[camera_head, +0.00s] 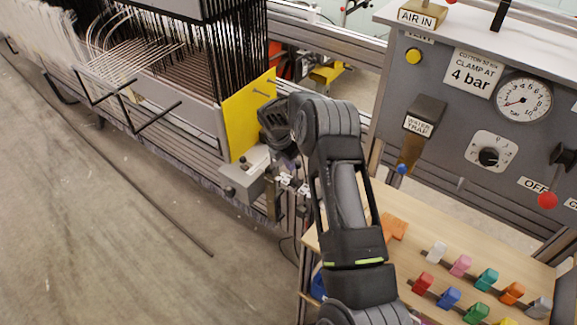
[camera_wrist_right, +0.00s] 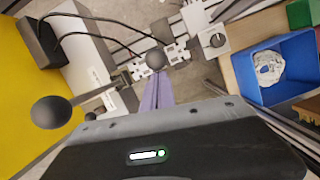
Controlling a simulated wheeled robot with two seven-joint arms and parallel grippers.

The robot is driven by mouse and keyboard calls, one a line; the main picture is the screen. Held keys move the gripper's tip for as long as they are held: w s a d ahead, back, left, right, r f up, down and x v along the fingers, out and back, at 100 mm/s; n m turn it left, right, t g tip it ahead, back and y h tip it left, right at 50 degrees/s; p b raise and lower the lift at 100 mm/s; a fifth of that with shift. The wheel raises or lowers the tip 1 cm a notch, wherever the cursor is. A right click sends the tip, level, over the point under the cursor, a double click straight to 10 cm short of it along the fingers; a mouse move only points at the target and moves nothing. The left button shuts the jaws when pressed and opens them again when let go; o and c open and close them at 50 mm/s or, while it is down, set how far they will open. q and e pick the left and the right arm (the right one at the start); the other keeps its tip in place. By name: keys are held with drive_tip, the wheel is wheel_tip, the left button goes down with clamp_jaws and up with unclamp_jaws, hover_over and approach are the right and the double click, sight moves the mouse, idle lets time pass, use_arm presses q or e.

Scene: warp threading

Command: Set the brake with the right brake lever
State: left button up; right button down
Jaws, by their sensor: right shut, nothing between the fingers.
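My right gripper (camera_head: 291,166) is at the corner of the loom frame, beside the yellow plate and a grey block. In the right wrist view its narrow purple-grey fingers (camera_wrist_right: 157,88) are together and empty. A dark ball knob (camera_wrist_right: 156,58) shows right at the fingertips; I cannot tell whether they touch. A second, larger-looking dark ball knob (camera_wrist_right: 50,111) on a thin rod is left of the fingers, by the grey block (camera_wrist_right: 80,55). The block also shows in the head view (camera_head: 246,173). I cannot tell which knob belongs to the right brake lever. My left gripper is out of view.
The yellow plate (camera_head: 245,112) stands left of the gripper. A wooden table (camera_head: 400,205) with several coloured pieces and a grey control panel (camera_head: 455,120) are at the right. A blue bin (camera_wrist_right: 270,68) is at the right in the wrist view.

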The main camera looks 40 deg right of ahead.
drive_tip(key=shift+w+d+r, duration=0.15)
drive_tip(key=shift+d+r, duration=0.2)
drive_tip(key=shift+d, duration=0.45)
drive_tip(key=a+r, duration=0.6)
drive_tip(key=r, duration=0.4)
drive_tip(key=shift+r+b, duration=0.15)
drive_tip(key=shift+b, duration=0.25)
